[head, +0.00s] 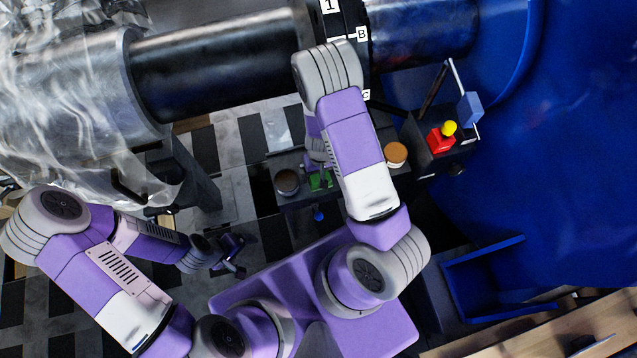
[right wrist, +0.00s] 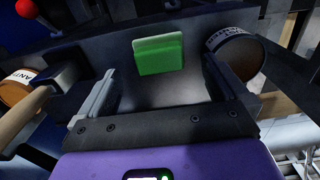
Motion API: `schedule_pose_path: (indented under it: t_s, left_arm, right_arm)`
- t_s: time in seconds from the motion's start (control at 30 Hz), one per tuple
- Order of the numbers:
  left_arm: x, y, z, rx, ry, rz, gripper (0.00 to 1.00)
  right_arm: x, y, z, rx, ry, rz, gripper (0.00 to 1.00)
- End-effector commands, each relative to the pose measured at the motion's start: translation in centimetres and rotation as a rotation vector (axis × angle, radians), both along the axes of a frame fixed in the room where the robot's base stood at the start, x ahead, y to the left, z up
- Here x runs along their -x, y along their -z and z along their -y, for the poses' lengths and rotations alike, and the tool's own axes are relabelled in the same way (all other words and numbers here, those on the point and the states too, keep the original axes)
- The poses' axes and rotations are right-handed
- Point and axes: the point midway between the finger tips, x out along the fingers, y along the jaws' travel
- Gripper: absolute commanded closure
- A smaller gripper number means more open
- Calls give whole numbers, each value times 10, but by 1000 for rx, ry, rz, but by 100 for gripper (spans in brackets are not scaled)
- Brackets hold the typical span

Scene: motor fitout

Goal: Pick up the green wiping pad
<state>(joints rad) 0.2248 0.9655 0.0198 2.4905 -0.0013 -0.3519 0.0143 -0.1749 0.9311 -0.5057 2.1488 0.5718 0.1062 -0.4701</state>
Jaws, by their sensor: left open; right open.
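The green wiping pad (right wrist: 158,56) stands or lies on a dark surface ahead of my right gripper (right wrist: 160,72). In the right wrist view the pad shows between the two open fingers, a little beyond their tips, with nothing held. In the head view the pad (head: 320,182) is partly hidden by my right arm, and the right gripper is mostly covered by that arm. My left gripper (head: 231,256) is open and empty, low on the left, well apart from the pad.
A dark round tin (head: 287,182) stands left of the pad and a brown-topped tin (head: 396,153) right of it. A wooden handle (right wrist: 27,107) lies left of my right gripper. The large shaft (head: 220,65) crosses behind.

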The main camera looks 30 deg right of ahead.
Motion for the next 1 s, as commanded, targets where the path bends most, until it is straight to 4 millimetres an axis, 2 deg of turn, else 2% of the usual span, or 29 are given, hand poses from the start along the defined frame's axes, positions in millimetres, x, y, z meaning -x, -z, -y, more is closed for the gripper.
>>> schedule_pose_path:
  t_s: [0.1, 0.4, 0.7, 0.93, 1.0]
  left_arm:
    - [0, 7, 0, 0, 0, 1, 12]
    - [0, 16, 0, 0, 0, 1, 12]
    - [0, 31, 0, 0, 0, 1, 12]
    - [0, 30, 0, 0, 0, 1, 12]
    - [0, 30, 0, 0, 0, 1, 12]
  right_arm:
    - [-10, 5, 4, 7, 2, 11, 0]
    - [-10, 32, 5, 6, 3, 10, 0]
    - [-9, 74, 5, 6, 4, 10, 0]
    - [-10, 74, 5, 7, 2, 12, 0]
    - [-10, 74, 5, 7, 2, 12, 11]
